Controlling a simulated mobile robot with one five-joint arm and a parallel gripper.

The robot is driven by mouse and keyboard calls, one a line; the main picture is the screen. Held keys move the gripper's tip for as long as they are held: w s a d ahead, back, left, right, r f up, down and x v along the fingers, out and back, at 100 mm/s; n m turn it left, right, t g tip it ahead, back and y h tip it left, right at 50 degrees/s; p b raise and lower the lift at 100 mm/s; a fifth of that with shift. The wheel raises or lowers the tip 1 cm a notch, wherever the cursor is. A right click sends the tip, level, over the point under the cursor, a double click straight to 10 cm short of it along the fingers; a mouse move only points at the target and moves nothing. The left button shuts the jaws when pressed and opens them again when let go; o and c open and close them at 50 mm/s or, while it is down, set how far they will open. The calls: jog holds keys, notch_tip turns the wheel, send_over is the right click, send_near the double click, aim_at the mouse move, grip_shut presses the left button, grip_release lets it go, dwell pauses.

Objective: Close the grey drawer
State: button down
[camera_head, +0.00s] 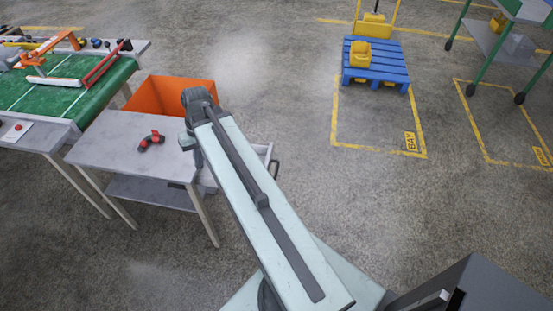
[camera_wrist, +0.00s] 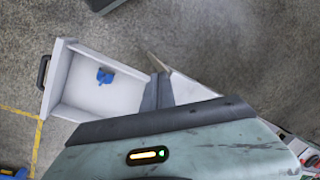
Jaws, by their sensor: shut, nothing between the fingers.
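The grey drawer (camera_head: 266,151) is pulled out from the right side of the grey table, and my arm hides most of it in the head view. Its dark handle (camera_head: 274,168) is on the outer end. In the wrist view the open drawer (camera_wrist: 88,97) shows a pale inside, with the handle (camera_wrist: 43,72) at the left. A small blue object (camera_wrist: 104,76) lies in it. My gripper (camera_wrist: 157,88) is shut and empty, at the drawer's table-side end in the wrist view. I cannot tell whether it touches the drawer.
The grey table (camera_head: 110,145) carries a red and black hose piece (camera_head: 151,141). An orange bin (camera_head: 172,94) stands behind it. A green-topped bench (camera_head: 60,95) is at the left. A blue pallet (camera_head: 376,63) stands at the back right. Floor right of the drawer is clear.

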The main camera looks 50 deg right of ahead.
jog(key=s+d+f+m+t+y+b, duration=0.1)
jog(key=s+d+f+m+t+b, duration=0.15)
jog(key=d, duration=0.75)
jog(key=s+d+f+m+t+y+b, duration=0.15)
jog(key=s+d+f+b, duration=0.25)
jog(key=d, duration=0.5)
jog(key=s+d+m+t+b, duration=0.4)
jog(key=s+d+m+b, duration=0.15)
jog(key=s+d, duration=0.9)
jog(key=shift+n, duration=0.55)
jog(key=shift+w+a+f+b, duration=0.75)
jog(key=shift+w+f+b, duration=0.4)
jog(key=shift+w, duration=0.75)
jog(key=shift+w+a+f+b, duration=0.8)
jog(key=shift+w+f+b, duration=0.4)
jog(key=shift+w, duration=0.75)
jog(key=shift+w+a+f+b, duration=0.75)
jog(key=shift+w+f+b, duration=0.4)
jog(key=shift+w, duration=0.75)
jog(key=shift+f, duration=0.1)
jog(key=shift+a, duration=0.1)
jog(key=shift+w, duration=0.1)
